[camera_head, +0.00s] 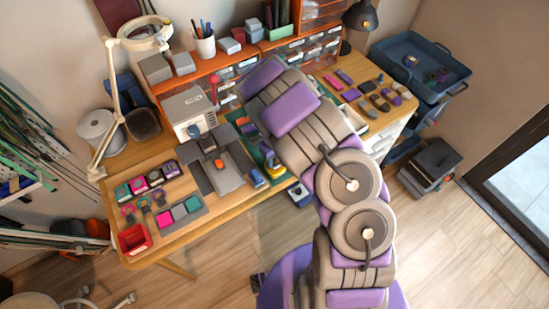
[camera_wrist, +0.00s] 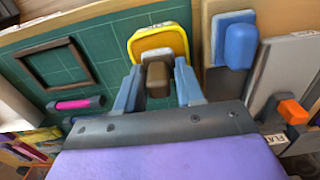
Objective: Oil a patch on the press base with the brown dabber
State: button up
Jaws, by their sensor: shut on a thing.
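My gripper (camera_wrist: 157,84) is shut on the brown dabber (camera_wrist: 158,80), a small dark brown block held upright between the two blue-grey fingers in the wrist view. I cannot tell whether the dabber touches the pad. A grey plate with an orange knob, seemingly the press base, shows at the right of the wrist view (camera_wrist: 283,62) and on the bench in the head view (camera_head: 226,181). My arm hides the gripper and dabber in the head view.
A blue block (camera_wrist: 240,46) on a pale block stands between the yellow pad and the grey plate. A green cutting mat (camera_wrist: 100,35) carries a dark square frame (camera_wrist: 55,62) and a pink-and-dark tool (camera_wrist: 75,104). A white machine (camera_head: 190,108) stands behind the plate.

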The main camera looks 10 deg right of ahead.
jog(key=shift+a+f, duration=0.15)
jog(key=shift+f, duration=0.05)
jog(key=shift+f, duration=0.3)
dwell(1.4)
jog(key=shift+r, duration=0.1)
jog(key=shift+r+p, duration=1.2)
jog(key=shift+r, duration=2.25)
